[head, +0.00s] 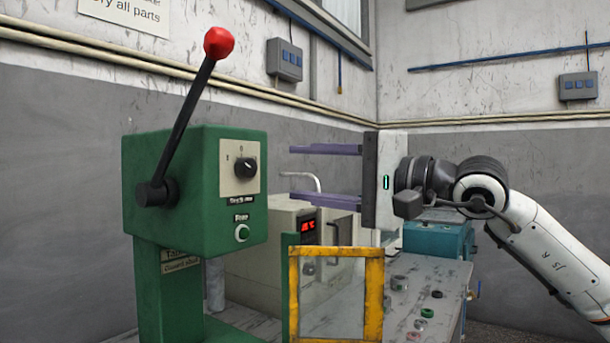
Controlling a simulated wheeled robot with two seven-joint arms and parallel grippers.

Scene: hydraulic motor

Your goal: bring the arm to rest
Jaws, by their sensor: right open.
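My right gripper (322,172) comes in from the right. Its two purple fingers point left and stand wide apart with nothing between them. It is in the air, beside the green press (175,190) and above the yellow-framed guard (377,295). The fingertips look apart from the press's housing in the picture. The press has a long black lever (186,120) with a red ball knob (218,42), tilted up to the right. My left gripper is not in view.
A workbench (440,290) with several small rings lies below the gripper. A beige unit (265,262) with a red display stands behind the guard. A teal box (437,238) is at the bench's back. Grey switch boxes hang on the walls.

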